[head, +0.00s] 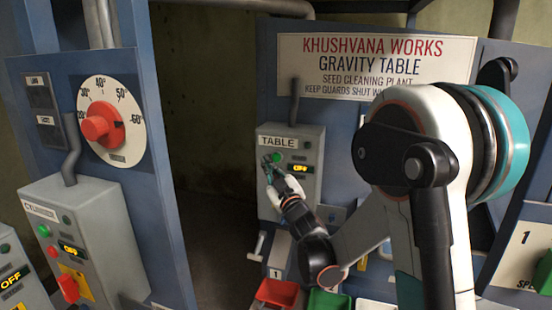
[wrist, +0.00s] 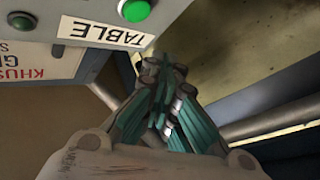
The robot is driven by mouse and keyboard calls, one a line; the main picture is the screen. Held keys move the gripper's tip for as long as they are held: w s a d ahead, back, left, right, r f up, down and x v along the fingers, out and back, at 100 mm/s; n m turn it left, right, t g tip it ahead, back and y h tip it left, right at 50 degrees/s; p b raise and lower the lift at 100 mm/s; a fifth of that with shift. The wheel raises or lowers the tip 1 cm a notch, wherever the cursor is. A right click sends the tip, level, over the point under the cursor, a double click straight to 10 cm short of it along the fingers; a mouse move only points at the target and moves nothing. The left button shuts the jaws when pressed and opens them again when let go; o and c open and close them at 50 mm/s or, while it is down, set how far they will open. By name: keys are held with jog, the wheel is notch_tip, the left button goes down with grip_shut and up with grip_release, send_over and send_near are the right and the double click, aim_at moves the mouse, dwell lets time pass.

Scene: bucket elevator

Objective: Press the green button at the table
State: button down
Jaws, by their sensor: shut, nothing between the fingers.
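The TABLE control box (head: 312,185) is grey and hangs on the blue panel in the middle of the head view. Its green button (wrist: 135,10) is bright and round, at the top edge of the wrist view, beside the TABLE label (wrist: 105,32). In the head view the green button (head: 277,157) shows just above my fingertips. My gripper (head: 270,163) is shut and empty in front of the box's left part. In the wrist view the closed fingertips (wrist: 164,68) lie below the button; I cannot tell whether they touch the box.
A small dark green lamp (head: 307,145) and a display reading OFF (head: 299,168) are on the same box. At left stand a CYLINDER box (head: 95,235) with a red switch and a red dial (head: 100,122). Red (head: 278,294) and green (head: 325,300) bins are below my arm.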

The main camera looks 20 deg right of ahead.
aim_at(275, 160)
jog(key=shift+w+d, duration=0.55)
jog(key=shift+w, duration=0.3)
jog(key=shift+w+d, duration=0.55)
jog(key=shift+w, duration=0.3)
jog(key=shift+w+d+b, duration=0.1)
jog(key=shift+b, duration=0.2)
jog(key=shift+w+d, duration=0.15)
jog(key=shift+w, duration=0.1)
jog(key=shift+w+d, duration=0.3)
jog(key=shift+w, duration=0.05)
dwell(1.0)
dwell(0.3)
jog(key=shift+s+a+b, duration=0.4)
jog(key=shift+s+a, duration=0.1)
jog(key=shift+s, duration=0.2)
jog(key=shift+s, duration=0.1)
jog(key=s+a, duration=0.1)
jog(key=s, duration=0.1)
jog(key=s+a, duration=0.1)
jog(key=s, duration=0.1)
jog(key=shift+a+b, duration=0.35)
jog(key=shift+a, duration=0.05)
